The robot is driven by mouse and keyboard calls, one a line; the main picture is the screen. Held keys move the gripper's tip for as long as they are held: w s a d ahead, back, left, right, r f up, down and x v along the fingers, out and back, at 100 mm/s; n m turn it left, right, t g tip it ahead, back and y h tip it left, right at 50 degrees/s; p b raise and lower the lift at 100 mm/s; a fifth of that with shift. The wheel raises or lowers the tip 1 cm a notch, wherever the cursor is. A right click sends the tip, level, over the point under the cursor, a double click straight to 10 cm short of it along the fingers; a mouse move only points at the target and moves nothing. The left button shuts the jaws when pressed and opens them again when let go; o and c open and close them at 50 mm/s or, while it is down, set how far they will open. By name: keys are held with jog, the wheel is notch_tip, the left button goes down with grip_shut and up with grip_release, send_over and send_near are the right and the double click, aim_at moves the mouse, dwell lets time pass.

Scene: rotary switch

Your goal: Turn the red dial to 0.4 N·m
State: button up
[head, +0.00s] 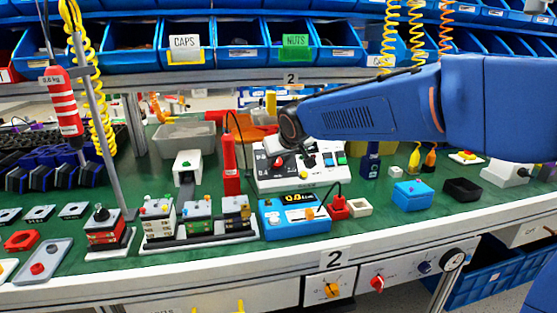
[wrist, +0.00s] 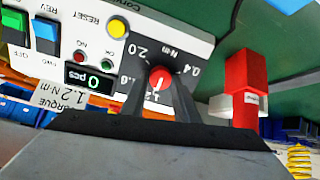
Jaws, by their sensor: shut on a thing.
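The red dial (wrist: 161,76) sits on a dark patch of the white control panel (wrist: 115,62). Its scale appears upside down in the wrist view, with 2.0 at upper left, 0.4 at upper right and 1.2 at the bottom. A white mark on the dial points down, toward 1.2. My gripper (wrist: 159,88) is shut on the dial, one finger on each side.
A small display (wrist: 91,81) reads 0 pcs, near a card (wrist: 75,98) reading torque 1.2 N·m. A red block (wrist: 245,75) stands right of the dial in the wrist view. A blue meter (head: 295,217) sits in front of the panel; blue bins (head: 237,45) line the shelf behind.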

jog(key=shift+n, duration=0.3)
jog(key=n, duration=0.5)
jog(key=shift+a+n, duration=0.1)
jog(key=shift+n, duration=0.2)
jog(key=n, duration=1.1)
jog(key=shift+s+a+n+h, duration=0.1)
jog(key=shift+n+h, duration=0.2)
jog(key=shift+h, duration=0.1)
jog(key=n, duration=0.5)
jog(key=shift+f+n, duration=0.15)
jog(key=shift+n, duration=0.25)
jog(key=o, duration=1.1)
jog(key=shift+c, duration=0.2)
